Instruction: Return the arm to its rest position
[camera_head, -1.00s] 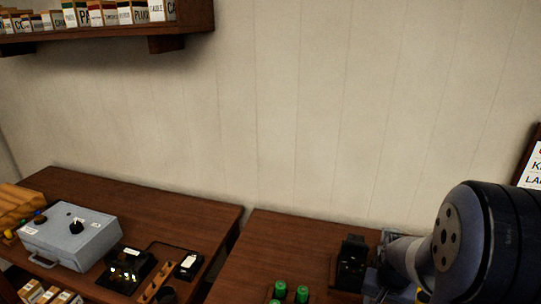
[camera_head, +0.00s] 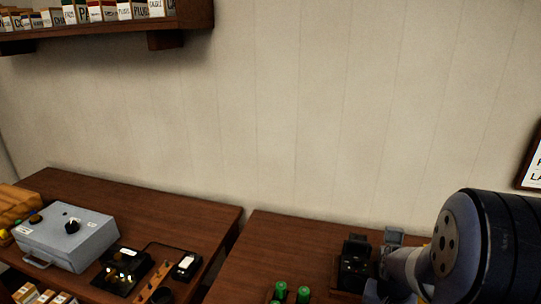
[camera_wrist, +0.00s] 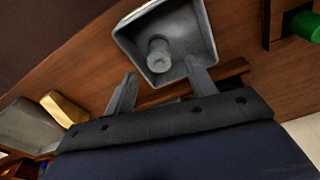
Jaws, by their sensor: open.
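My gripper (camera_wrist: 160,88) shows in the wrist view with its two grey fingers spread apart and nothing between them. A grey square tray-like piece with a round post (camera_wrist: 185,30) lies just beyond the fingertips on the brown wooden bench; I cannot tell whether a finger touches it. In the head view my arm fills the lower right, and my gripper is hidden there.
In the head view a black device (camera_head: 355,262) and green cylinders (camera_head: 303,294) stand on the right bench (camera_head: 280,240). A grey box with a black knob (camera_head: 68,236) and a black switch unit (camera_head: 123,271) sit on the left bench. A shelf of small boxes (camera_head: 100,26) hangs upper left.

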